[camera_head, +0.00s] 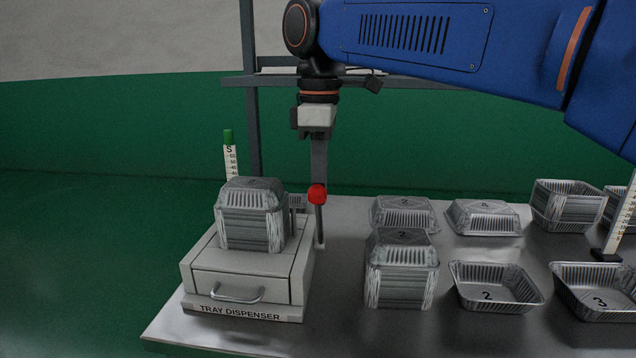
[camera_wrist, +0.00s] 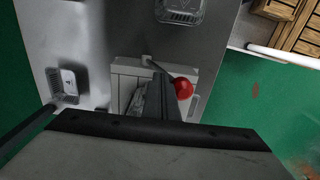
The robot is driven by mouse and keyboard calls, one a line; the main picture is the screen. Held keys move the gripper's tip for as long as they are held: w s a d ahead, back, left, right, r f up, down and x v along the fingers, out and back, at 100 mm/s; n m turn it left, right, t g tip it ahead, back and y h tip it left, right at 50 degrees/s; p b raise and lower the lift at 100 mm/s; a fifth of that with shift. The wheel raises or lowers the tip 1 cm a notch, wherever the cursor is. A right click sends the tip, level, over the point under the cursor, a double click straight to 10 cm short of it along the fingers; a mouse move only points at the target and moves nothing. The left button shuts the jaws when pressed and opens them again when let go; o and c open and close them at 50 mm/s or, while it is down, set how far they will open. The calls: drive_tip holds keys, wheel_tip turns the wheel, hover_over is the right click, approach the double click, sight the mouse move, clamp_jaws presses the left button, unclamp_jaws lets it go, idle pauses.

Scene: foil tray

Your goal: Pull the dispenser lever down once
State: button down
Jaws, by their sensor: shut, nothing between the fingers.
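The tray dispenser (camera_head: 240,279) is a pale grey box with a drawer handle, at the left end of the metal table. A stack of foil trays (camera_head: 250,221) sits on top of it. Its lever has a red knob (camera_head: 317,194) on a thin rod at the box's right side, and the knob stands raised. My gripper (camera_head: 319,178) points down with its fingers shut and empty, close above or behind the knob. In the wrist view the shut fingers (camera_wrist: 161,86) lie just left of the red knob (camera_wrist: 184,88). I cannot tell whether they touch it.
Foil tray stacks (camera_head: 401,279) and single trays (camera_head: 495,290) stand on the table to the right. A ruler with a green top (camera_head: 229,150) rises behind the dispenser. A grey frame post (camera_head: 250,100) stands behind. Bare table (camera_head: 340,270) shows between dispenser and trays.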

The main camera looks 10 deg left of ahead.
drive_tip(key=shift+w+a+r, duration=0.1)
drive_tip(key=shift+w+r, duration=0.5)
drive_tip(key=shift+w, duration=0.35)
drive_tip(key=shift+w+r, duration=0.6)
drive_tip(key=shift+w, duration=0.35)
wheel_tip(320, 180, up, 9)
